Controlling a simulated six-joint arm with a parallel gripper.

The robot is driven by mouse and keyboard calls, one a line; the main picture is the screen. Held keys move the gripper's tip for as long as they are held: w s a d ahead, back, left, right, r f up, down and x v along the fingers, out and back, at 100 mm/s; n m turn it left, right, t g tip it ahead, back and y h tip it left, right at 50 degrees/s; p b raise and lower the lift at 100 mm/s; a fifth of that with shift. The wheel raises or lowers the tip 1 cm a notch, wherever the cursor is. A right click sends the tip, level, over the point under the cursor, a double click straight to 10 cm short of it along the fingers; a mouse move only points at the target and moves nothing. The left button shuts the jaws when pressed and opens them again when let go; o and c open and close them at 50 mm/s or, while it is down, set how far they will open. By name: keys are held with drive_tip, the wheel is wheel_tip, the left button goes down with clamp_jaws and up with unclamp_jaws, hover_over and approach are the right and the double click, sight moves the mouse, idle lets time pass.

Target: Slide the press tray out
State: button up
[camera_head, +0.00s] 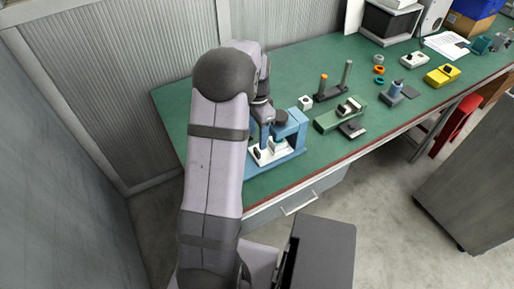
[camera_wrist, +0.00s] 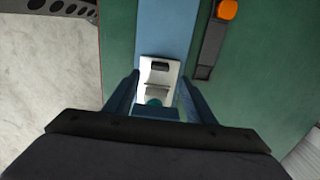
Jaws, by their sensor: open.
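The blue press (camera_head: 291,143) stands near the front-left part of the green bench. Its white tray (camera_head: 269,156) lies low in the press, with a dark part on top. In the wrist view the pale tray (camera_wrist: 147,77) shows a dark slot-like part and a grey ridge, on the blue press base (camera_wrist: 167,28). My gripper (camera_wrist: 157,88) is open, its two fingers appearing either side of the tray. I cannot tell whether they touch it. In the head view my arm partly hides the press and my gripper.
A green device (camera_head: 328,121) and a grey stand with an orange-topped post (camera_head: 323,85) are right of the press. A yellow device (camera_head: 442,75) is farther right.

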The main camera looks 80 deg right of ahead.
sight(256, 151)
drive_tip(key=shift+f+p, duration=0.7)
drive_tip(key=shift+f, duration=3)
clamp_jaws()
drive_tip(key=shift+w+a, duration=0.1)
drive_tip(key=shift+w, duration=0.05)
